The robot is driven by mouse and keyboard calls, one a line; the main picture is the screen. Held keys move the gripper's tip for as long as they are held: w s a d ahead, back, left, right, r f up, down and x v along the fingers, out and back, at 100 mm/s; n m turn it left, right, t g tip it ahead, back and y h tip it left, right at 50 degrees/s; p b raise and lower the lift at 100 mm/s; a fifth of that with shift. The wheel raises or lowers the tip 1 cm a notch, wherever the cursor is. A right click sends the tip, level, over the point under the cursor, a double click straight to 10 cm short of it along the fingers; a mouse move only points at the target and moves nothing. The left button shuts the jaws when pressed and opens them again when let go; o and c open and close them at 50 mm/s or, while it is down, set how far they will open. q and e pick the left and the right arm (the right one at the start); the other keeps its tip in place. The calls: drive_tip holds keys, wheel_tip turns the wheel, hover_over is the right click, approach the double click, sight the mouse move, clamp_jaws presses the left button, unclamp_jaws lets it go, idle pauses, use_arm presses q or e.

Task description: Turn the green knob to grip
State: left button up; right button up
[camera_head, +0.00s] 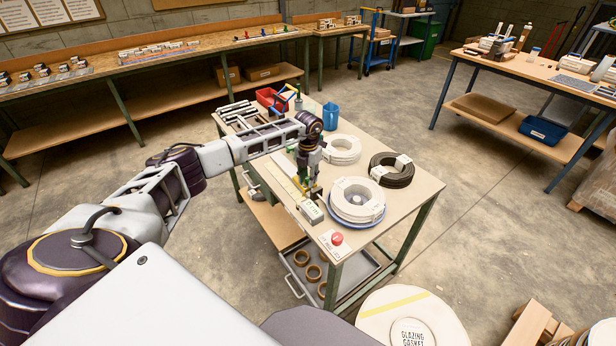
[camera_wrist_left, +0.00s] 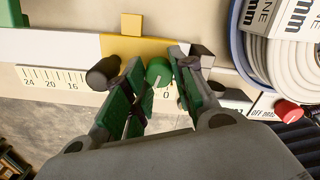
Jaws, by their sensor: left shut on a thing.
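The green knob (camera_wrist_left: 158,72) sits below a yellow block (camera_wrist_left: 150,48) in the left wrist view, with a pale line across its face. My left gripper (camera_wrist_left: 160,76) has its green-padded fingers on either side of the knob, shut on it. In the head view my left gripper (camera_head: 311,190) points down at the measuring rail (camera_head: 285,180) on the bench; the knob itself is hard to make out there. A dark cylindrical knob (camera_wrist_left: 103,72) stands just left of the fingers. My right gripper is not in view.
A white coil (camera_head: 357,198) lies on a blue-rimmed reel right of the gripper, with a black coil (camera_head: 392,170) and another white coil (camera_head: 341,149) behind. A blue cup (camera_head: 330,115) stands farther back.

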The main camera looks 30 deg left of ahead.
use_arm(q)
drive_tip(key=n+p, duration=0.1)
drive_tip(key=n, duration=0.2)
drive_tip(key=shift+d+n, duration=0.1)
drive_tip(key=shift+n, duration=0.7)
drive_tip(key=n+p, duration=0.1)
drive_tip(key=n, duration=0.2)
drive_tip(key=shift+p, duration=0.35)
drive_tip(key=shift+n, duration=0.6)
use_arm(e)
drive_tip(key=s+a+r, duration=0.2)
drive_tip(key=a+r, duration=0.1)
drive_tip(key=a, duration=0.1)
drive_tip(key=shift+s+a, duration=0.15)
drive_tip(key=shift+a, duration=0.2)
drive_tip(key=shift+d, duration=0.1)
